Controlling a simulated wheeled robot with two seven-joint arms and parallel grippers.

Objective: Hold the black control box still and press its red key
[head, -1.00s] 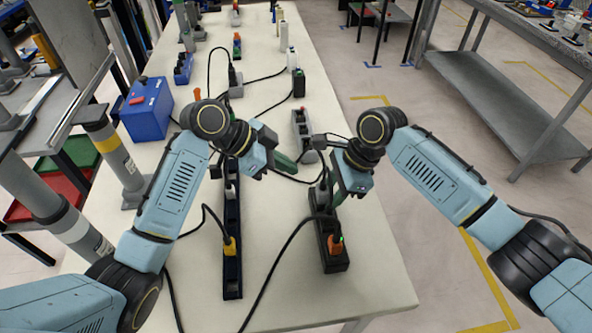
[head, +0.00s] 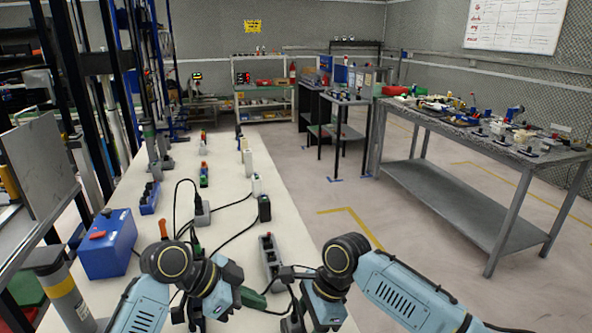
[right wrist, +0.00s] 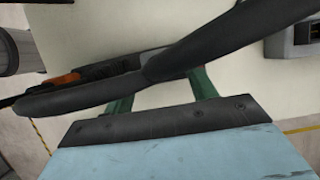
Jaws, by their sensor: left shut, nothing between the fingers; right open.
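A small black box (head: 264,208) stands upright on the white table, beyond both grippers; no red key shows on it. A black strip-shaped box with an orange-red part (right wrist: 62,80) lies at the left of the right wrist view, partly hidden by dark curved shapes; I cannot tell which of these is the control box. My left gripper (head: 254,298), with green fingers, is shut and empty above the table at the bottom of the head view. My right gripper (right wrist: 162,92) is open, green fingers apart over the black strip; whether they touch it is hidden.
A blue box with a red top part (head: 108,246) stands on the table at left. A grey workbench (head: 470,140) stands at right across open floor.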

